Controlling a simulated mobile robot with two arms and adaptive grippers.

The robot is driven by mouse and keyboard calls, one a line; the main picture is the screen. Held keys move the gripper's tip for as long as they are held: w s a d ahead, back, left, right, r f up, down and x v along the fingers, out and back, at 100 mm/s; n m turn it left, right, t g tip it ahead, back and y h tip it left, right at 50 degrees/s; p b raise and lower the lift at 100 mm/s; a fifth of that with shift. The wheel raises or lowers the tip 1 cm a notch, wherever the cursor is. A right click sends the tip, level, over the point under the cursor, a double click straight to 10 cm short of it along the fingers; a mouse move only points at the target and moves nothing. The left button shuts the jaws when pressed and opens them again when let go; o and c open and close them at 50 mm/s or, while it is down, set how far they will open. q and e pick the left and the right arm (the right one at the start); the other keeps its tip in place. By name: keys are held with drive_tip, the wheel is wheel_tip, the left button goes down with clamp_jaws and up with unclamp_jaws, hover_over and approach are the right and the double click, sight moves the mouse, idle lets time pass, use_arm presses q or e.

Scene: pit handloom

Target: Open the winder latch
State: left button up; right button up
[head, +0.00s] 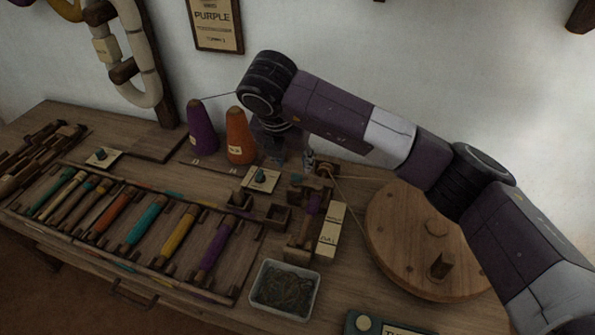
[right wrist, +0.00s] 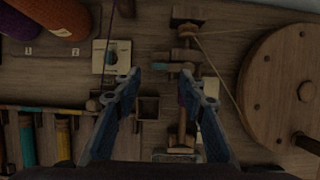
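The winder stands in the middle of the bench, with a large round wooden wheel (head: 420,245) and a wooden frame holding a purple bobbin (head: 308,222). In the right wrist view the wheel (right wrist: 285,90) is at the right and the winder's spindle (right wrist: 186,110) runs up the middle, partly behind a finger. I cannot clearly tell which small wooden part is the latch. My right gripper (head: 290,155) is above the winder's back end. My left gripper is out of view.
A rack of coloured bobbins (head: 135,225) fills the left of the bench. Purple (head: 202,130) and orange (head: 239,138) yarn cones stand behind. A white tray of dark tangled material (head: 284,289) sits in front. A pale label block (head: 331,230) stands beside the winder.

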sight(297, 175)
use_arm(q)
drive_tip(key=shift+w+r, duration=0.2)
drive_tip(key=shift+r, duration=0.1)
use_arm(e)
drive_tip(key=x, duration=0.6)
drive_tip(key=shift+f, duration=0.4)
clamp_jaws()
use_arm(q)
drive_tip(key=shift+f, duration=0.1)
